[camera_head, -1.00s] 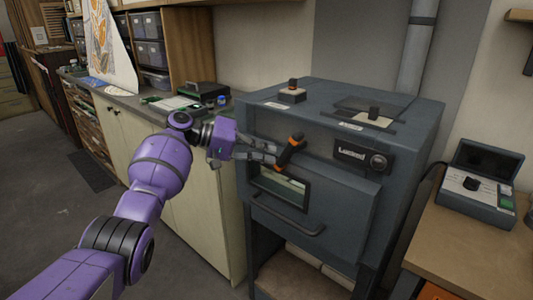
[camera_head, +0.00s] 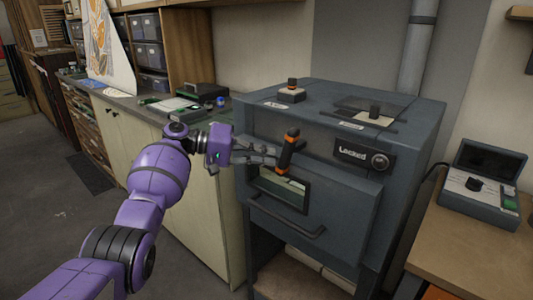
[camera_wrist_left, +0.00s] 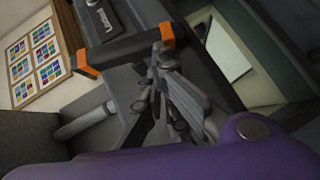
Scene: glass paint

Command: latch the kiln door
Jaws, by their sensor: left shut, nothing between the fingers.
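The kiln (camera_head: 340,225) is a dark grey box whose front door (camera_head: 335,205) looks closed, with a window and a bar handle. Its latch lever (camera_head: 288,150) is black with orange bands and stands nearly upright, leaning slightly right at the top. A label (camera_head: 352,153) beside it seems to read "Locked". My left gripper (camera_head: 272,154) is shut and empty, its fingertips close to the lever's left side. In the left wrist view the fingers (camera_wrist_left: 162,62) overlap the lever (camera_wrist_left: 125,48) near one orange band; I cannot tell if they touch. My right gripper is not in view.
A small knob block (camera_head: 291,92) and a plate with a knob (camera_head: 374,115) are on the kiln's top. A control box (camera_head: 480,190) sits on the wooden table at right. A counter with cabinets (camera_head: 135,130) runs along the left.

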